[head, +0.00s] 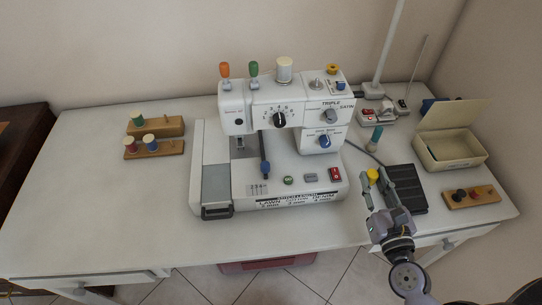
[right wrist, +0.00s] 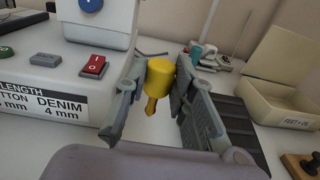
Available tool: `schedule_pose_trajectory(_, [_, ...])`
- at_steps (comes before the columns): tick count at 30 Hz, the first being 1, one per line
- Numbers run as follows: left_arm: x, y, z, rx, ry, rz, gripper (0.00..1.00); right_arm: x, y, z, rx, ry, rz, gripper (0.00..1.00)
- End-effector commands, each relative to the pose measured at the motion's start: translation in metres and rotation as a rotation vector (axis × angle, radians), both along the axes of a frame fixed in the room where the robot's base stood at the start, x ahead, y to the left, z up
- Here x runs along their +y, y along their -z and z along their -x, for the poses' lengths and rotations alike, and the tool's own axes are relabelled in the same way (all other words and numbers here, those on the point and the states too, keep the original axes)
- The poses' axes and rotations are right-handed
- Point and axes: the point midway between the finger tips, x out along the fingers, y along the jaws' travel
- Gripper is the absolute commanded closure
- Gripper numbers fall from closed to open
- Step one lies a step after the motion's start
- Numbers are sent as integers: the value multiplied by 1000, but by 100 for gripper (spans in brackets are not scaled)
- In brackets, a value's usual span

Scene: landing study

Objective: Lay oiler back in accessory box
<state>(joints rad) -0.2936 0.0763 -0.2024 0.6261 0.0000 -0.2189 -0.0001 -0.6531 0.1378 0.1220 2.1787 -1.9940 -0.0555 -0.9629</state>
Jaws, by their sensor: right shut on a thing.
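The oiler (head: 373,176), a yellow piece with a rounded body and a narrow orange-brown tip, is between the fingers of my right gripper (head: 379,182). In the right wrist view the oiler (right wrist: 160,85) points tip down, and the gripper (right wrist: 158,92) is shut on it, above the table. The cream accessory box (head: 462,163) stands at the right with its lid (head: 452,114) raised; it also shows in the right wrist view (right wrist: 290,112) with a label on its front. The box is right of and beyond the gripper. My left gripper is out of view.
A black pedal (head: 407,188) lies beside my right gripper, between the sewing machine (head: 270,185) and the box. A wooden spool block (head: 472,196) is in front of the box. A teal-topped item (head: 376,136) stands behind the pedal. The table's left part is mostly clear.

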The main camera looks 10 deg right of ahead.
Motion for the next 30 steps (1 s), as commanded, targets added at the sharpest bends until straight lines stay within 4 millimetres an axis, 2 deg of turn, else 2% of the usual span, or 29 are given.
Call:
schedule_pose_trajectory(4, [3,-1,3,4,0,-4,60,-2,-1,-2,-1,2,0,100])
schedule_pose_trajectory(7, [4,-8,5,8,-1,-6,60,-2,-4,-14,-4,3,0,100])
schedule_pose_trajectory(13, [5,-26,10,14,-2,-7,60,-5,-6,-65,-5,3,-3,100])
schedule_pose_trajectory(21, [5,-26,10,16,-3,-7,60,-10,-1,-136,-5,3,-1,100])
schedule_pose_trajectory(25, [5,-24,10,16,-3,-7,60,-11,1,-159,-2,1,-1,100])
schedule_pose_trajectory(30, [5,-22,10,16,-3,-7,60,-12,0,-171,-1,1,0,100])
